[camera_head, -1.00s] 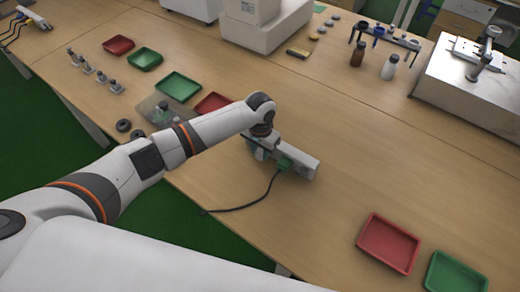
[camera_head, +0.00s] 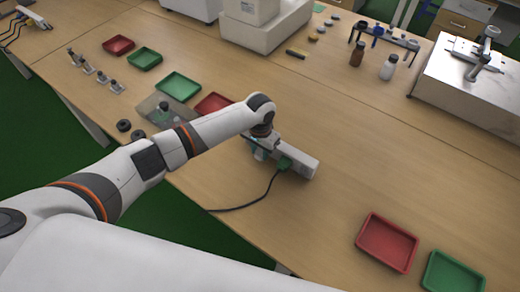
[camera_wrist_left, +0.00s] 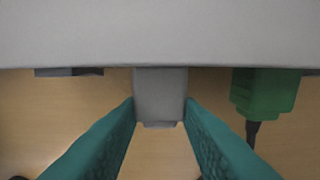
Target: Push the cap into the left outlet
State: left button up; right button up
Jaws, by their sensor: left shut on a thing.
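A pale grey outlet strip (camera_head: 303,163) lies on the table in the head view; in the left wrist view its side (camera_wrist_left: 160,35) fills the top. A green plug (camera_head: 284,162) with a black cable sits at the strip; it also shows in the left wrist view (camera_wrist_left: 265,92), right of my fingers. My left gripper (camera_wrist_left: 160,100) has its teal fingers shut on a small grey cap (camera_wrist_left: 160,92). The cap's far end meets the strip's edge in the picture; I cannot tell how far it is inserted. The outlet openings are hidden. My right gripper is not in view.
The black cable (camera_head: 245,207) trails left across the table toward its front edge. A red tray (camera_head: 388,243) and a green tray (camera_head: 453,275) lie at the lower right. More trays stand behind my left arm. The table right of the strip is clear.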

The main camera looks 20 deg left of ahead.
pick_arm(q)
jog(key=shift+p, duration=0.3)
jog(key=shift+w+d+b, duration=0.15)
jog(key=shift+w+b, duration=0.15)
jog(key=shift+w, duration=0.2)
dwell(0.6)
jog(key=o, duration=1.1)
jog(key=shift+c, duration=0.2)
